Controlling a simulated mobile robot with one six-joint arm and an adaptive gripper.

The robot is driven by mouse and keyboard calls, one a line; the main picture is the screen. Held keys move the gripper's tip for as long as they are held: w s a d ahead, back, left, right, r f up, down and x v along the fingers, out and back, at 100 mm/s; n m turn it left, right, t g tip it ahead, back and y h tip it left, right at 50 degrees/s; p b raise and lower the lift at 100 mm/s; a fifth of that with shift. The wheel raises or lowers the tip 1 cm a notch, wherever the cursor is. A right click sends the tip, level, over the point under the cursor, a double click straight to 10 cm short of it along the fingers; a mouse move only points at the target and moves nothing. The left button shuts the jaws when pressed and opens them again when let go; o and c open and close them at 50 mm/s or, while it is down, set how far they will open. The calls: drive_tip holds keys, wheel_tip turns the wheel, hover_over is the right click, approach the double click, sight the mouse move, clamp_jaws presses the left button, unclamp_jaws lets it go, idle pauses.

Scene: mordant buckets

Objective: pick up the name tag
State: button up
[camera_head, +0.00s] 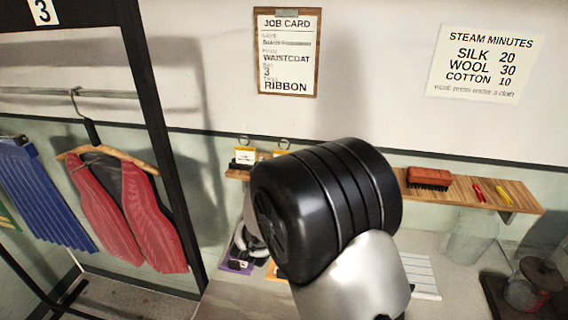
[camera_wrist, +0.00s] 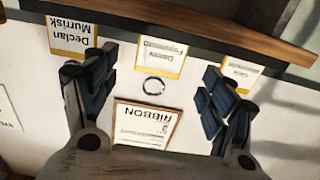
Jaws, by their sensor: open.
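Three small white name tags with yellow borders show upside down along the shelf in the wrist view. The left tag (camera_wrist: 73,43) reads "Declan Murrisk". The middle tag (camera_wrist: 158,57) has small print, and the right tag (camera_wrist: 241,71) is partly behind a finger. My gripper (camera_wrist: 156,82) is open and empty, its dark padded fingers either side of the middle tag in the picture. A metal ring (camera_wrist: 154,86) shows beside that tag, against the wall. In the head view, two tags (camera_head: 245,155) (camera_head: 279,154) show by the shelf; my black wrist hides my fingers.
The wooden shelf (camera_head: 520,199) carries a red brush (camera_head: 428,179) and small red and yellow items. A job card (camera_head: 288,52) hangs on the wall above. A red waistcoat (camera_head: 126,215) hangs on the rail at left. A worktop lies below.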

drive_tip(key=shift+w+d+f+b, duration=0.1)
drive_tip(key=shift+w+d+b, duration=0.1)
drive_tip(key=shift+w, duration=0.8)
drive_tip(key=shift+w+d+f+b, duration=0.1)
drive_tip(key=shift+w+d+b, duration=0.15)
drive_tip(key=shift+w, duration=0.8)
drive_tip(key=shift+w+d+f+b, duration=0.1)
drive_tip(key=shift+w+d+b, duration=0.1)
drive_tip(key=shift+w, duration=0.8)
drive_tip(key=c, duration=1)
